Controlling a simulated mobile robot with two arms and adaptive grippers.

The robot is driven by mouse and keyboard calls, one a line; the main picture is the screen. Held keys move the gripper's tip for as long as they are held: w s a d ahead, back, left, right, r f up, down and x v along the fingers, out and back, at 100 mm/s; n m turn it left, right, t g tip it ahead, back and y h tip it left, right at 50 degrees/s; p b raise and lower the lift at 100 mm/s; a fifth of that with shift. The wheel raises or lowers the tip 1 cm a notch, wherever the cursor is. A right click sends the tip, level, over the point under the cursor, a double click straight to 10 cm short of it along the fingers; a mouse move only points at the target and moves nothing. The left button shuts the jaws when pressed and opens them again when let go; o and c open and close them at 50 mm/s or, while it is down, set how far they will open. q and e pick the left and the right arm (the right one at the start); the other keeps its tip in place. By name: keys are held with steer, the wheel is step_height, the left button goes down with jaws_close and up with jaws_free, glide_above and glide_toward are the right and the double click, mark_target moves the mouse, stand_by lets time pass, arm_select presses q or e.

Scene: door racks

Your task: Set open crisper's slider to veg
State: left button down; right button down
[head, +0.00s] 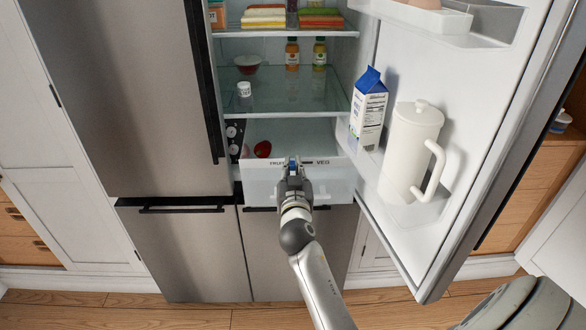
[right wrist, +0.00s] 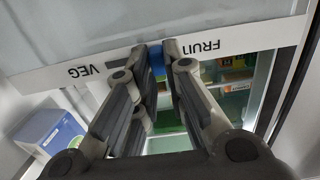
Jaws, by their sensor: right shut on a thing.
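The open crisper (head: 262,185) is pulled out at the bottom of the fridge compartment. Its white top strip reads FRUIT on the left and VEG on the right in the head view. My right gripper (head: 294,165) is at this strip, just right of the FRUIT word, and hides the slider there. In the right wrist view the blue slider knob (right wrist: 156,60) shows between the fingertips, close to FRUIT and away from VEG. The gripper (right wrist: 156,50) is shut on the knob. My left gripper is not in view.
The open fridge door (head: 470,130) stands at the right, holding a white pitcher (head: 411,150) and a blue-topped carton (head: 368,112). Glass shelves with bottles (head: 292,55) and a bowl (head: 247,63) are above the crisper. A red item (head: 262,149) lies behind its front.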

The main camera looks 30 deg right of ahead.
mark_target(311, 160)
steer(key=shift+s+d+p, duration=0.2)
steer(key=shift+s+d, duration=0.25)
steer(key=shift+d, duration=0.3)
steer(key=shift+s+d+p, duration=0.25)
steer(key=shift+s+d, duration=0.2)
steer(key=shift+d, duration=0.25)
steer(key=shift+s+d+p, duration=0.2)
steer(key=shift+s+d, duration=0.25)
steer(key=shift+d, duration=0.3)
steer(key=shift+a, duration=0.1)
steer(key=c, duration=1.8)
jaws_free()
steer(key=shift+c, duration=0.2)
steer(key=o, duration=0.4)
steer(key=shift+d, duration=0.2)
steer(key=shift+c, duration=0.2)
steer(key=shift+s+a, duration=0.15)
steer(key=shift+a, duration=0.1)
steer(key=v, duration=0.7)
